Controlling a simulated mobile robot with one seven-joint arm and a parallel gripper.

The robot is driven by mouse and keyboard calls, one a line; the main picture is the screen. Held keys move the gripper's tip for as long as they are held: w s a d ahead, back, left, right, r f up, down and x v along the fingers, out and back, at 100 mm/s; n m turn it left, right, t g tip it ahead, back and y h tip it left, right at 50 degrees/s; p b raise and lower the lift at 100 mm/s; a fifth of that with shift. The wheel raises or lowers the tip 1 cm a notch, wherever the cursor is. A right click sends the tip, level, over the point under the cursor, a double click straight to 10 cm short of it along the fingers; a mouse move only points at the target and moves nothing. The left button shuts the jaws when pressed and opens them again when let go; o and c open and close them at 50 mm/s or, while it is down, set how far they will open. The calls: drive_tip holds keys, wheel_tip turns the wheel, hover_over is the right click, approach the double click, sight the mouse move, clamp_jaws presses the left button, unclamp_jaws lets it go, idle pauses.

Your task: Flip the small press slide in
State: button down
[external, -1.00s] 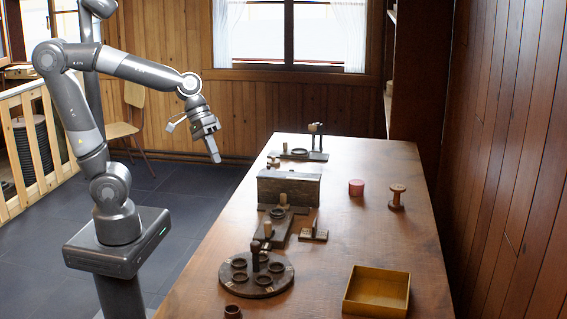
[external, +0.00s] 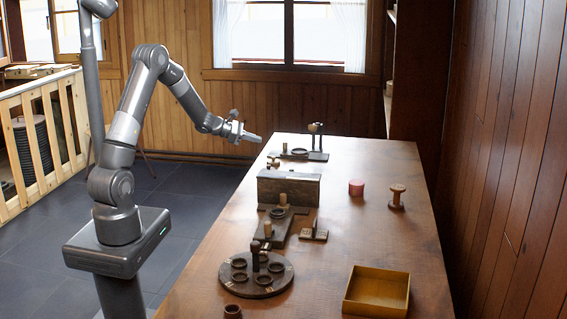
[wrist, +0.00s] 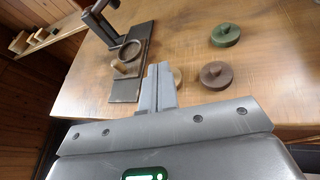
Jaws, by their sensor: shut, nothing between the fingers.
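A small press stands at the far end of the table, with a dark base plate (external: 316,156), a ring and an upright post (external: 315,140). In the wrist view its plate (wrist: 124,91) carries the ring (wrist: 132,50), a light wooden peg (wrist: 127,68) and a dark upright arm (wrist: 98,22). I cannot tell which part is the slide. My gripper (external: 259,138) is in the air left of the press and apart from it. In the wrist view my gripper's fingers (wrist: 160,68) are together and empty, just right of the plate in the picture.
A green knobbed disc (wrist: 225,36) and a brown one (wrist: 217,76) lie beside the press. Nearer stand a dark block (external: 290,189), another ringed fixture (external: 277,235), a round holder (external: 280,283) and a yellow box (external: 376,292). A spool (external: 397,198) stands at right.

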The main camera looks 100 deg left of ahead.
drive_tip(key=s+a+f+n+y, duration=0.3)
drive_tip(key=s+a+n, duration=0.1)
drive_tip(key=s+a, duration=0.2)
approach(291, 154)
drive_tip(key=a, duration=0.3)
drive_tip(key=w+a+r, duration=0.1)
drive_tip(key=shift+a, duration=0.35)
drive_tip(key=shift+w+a, duration=0.2)
drive_tip(key=shift+w, duration=0.1)
drive_tip(key=w, duration=0.7)
drive_tip(key=shift+w+d+r, duration=0.1)
drive_tip(key=shift+w, duration=0.2)
